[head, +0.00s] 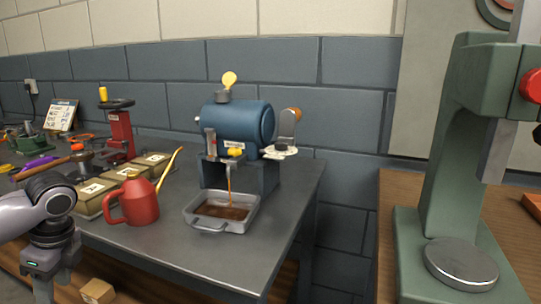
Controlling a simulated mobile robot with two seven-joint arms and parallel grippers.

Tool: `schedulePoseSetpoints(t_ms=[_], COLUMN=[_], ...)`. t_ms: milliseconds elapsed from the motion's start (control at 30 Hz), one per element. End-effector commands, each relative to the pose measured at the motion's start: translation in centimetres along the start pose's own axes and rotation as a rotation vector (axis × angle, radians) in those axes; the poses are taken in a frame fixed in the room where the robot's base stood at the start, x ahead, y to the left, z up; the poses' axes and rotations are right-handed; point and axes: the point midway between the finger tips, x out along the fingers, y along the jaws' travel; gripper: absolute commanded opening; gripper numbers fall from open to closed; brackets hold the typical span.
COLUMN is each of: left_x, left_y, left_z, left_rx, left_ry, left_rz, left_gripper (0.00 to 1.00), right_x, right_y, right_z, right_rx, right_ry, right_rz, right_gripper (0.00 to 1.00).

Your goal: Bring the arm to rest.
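My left arm comes in from the left edge, with its gripper (43,288) pointing down in front of the bench's front edge. Its fingertips are at or past the bottom of the picture, so I cannot tell whether it is open or shut, and I see nothing held in it. My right gripper is not in view. A blue cylindrical casing (238,122) sits on a dark stand, with a yellow-topped cap above it. A brown stream runs from below it into a grey metal tray (196,224), which has brown liquid in it.
A red oil can (136,201) with a yellow spout stands close to the right of my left arm. Labelled boxes (127,173), a red jack-like tool (119,135) and hand tools lie behind. A green press (446,150) stands at right. The bench's front right corner is clear.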

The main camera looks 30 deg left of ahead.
Motion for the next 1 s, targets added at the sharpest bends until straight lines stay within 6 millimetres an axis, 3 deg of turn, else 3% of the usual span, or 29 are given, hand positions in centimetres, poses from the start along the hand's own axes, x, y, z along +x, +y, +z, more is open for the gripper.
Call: schedulePoseSetpoints(t_ms=[100,300,600,867,1000], left_x=[3.7,8.7,13.5,18.4,20.5], left_y=[2.9,7.7,13.8,9.2,6.9], left_z=[0.4,-0.2,-2.5,-7.1,-10.7], left_rx=[-0.088,-0.217,-0.368,-0.534,-0.595], left_ry=[0.102,0.25,0.423,0.341,0.354], left_rz=[0.086,0.21,0.357,0.128,-0.035], left_gripper=[0.44,0.44,0.44,0.44,0.44], right_x=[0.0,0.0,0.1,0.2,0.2], right_y=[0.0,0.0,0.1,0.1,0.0], right_z=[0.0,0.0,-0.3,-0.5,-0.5], right_rx=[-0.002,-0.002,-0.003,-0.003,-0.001], right_ry=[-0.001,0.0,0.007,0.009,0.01], right_rz=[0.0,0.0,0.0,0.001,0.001], right_gripper=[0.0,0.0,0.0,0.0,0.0])
